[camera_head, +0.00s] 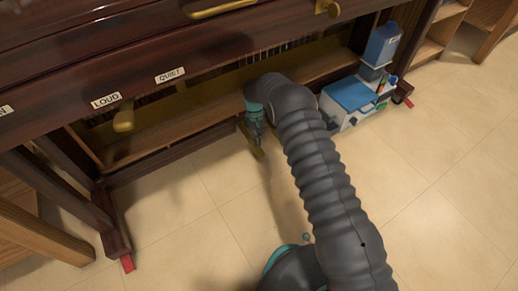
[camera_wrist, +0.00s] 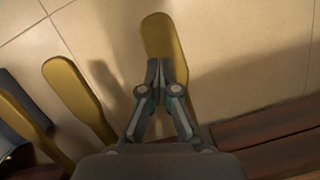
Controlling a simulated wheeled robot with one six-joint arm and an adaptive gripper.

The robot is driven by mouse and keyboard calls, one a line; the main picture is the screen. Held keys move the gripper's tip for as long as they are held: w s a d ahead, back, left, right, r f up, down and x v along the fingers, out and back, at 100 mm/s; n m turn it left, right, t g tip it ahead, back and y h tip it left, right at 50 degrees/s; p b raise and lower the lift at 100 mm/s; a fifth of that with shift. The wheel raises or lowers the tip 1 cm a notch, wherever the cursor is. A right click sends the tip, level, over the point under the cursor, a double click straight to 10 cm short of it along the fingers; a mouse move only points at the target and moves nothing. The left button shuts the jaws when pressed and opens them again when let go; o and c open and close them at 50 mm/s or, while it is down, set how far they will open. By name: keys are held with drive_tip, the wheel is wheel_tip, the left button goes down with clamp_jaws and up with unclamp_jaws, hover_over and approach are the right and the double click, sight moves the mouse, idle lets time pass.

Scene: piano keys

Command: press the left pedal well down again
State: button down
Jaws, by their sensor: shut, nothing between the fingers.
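My gripper (camera_head: 255,132) is shut and empty, pointing down in front of the piano's lower board. In the wrist view its closed fingertips (camera_wrist: 161,66) overlap the left brass pedal (camera_wrist: 163,32). That pedal also shows below the gripper in the head view (camera_head: 258,153). I cannot tell whether the tips touch it or how far down it is. Two more brass pedals, a middle one (camera_wrist: 72,88) and an outer one (camera_wrist: 24,118), lie to the left in the wrist view. In the head view my arm hides them.
The dark wooden piano (camera_head: 150,50) carries labels reading LOUD (camera_head: 106,100) and QUIET (camera_head: 170,75). A blue and white caddy (camera_head: 350,97) with a blue bottle (camera_head: 382,45) stands right of my arm. A wooden stool or bench (camera_head: 40,230) is at the left. The tiled floor in front is clear.

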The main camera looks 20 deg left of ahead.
drive_tip(key=shift+w+a+r, duration=0.1)
drive_tip(key=shift+w+a, duration=0.1)
drive_tip(key=shift+w, duration=0.1)
drive_tip(key=v, duration=1.2)
idle(0.8)
